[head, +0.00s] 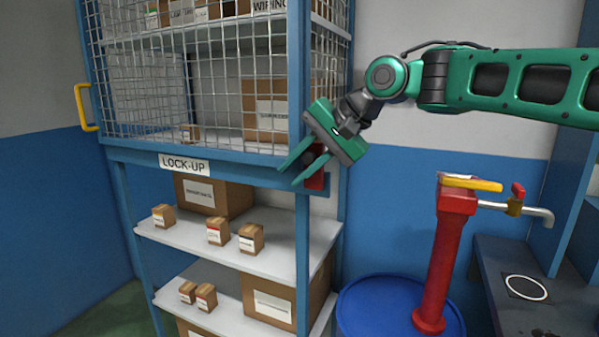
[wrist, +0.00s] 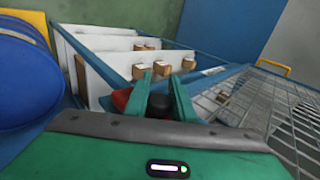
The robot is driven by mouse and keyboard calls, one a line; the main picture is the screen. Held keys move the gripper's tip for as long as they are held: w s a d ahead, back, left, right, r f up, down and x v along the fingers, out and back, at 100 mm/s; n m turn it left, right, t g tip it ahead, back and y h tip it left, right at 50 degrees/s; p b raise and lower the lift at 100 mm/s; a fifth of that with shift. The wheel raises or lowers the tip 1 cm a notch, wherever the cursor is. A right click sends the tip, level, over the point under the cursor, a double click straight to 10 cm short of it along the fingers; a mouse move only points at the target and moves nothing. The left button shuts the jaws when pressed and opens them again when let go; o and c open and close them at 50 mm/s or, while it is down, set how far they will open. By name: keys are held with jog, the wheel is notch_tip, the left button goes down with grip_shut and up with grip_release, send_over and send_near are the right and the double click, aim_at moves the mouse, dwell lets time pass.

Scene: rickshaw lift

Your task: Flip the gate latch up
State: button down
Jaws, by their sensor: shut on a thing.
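The gate latch (head: 315,180) is a red piece on the blue post at the right front corner of the lock-up cage, mostly hidden behind my fingers. My green gripper (head: 302,172) reaches it from the upper right, with its fingers pointing down and left. In the wrist view, my gripper (wrist: 159,92) has a dark round knob (wrist: 158,106) between its two fingers. The red part of the latch (wrist: 121,98) shows just left of the fingers. The gripper is shut on the dark knob. The mesh gate (head: 195,80) appears closed above the lock-up sign.
Shelves (head: 240,243) with several cardboard boxes stand below the cage. A yellow handle (head: 85,107) is on the cage's left side. A blue drum (head: 365,310) with a red pump (head: 440,250) stands at the right, beside a dark bench (head: 510,260). The blue wall behind is clear.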

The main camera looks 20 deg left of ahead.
jog(key=shift+w+d, duration=0.1)
jog(key=shift+w, duration=0.2)
jog(key=c, duration=1.5)
grip_release()
jog(key=shift+c, duration=0.2)
jog(key=shift+s, duration=0.1)
jog(key=v, duration=1)
jog(key=shift+d+r, duration=0.2)
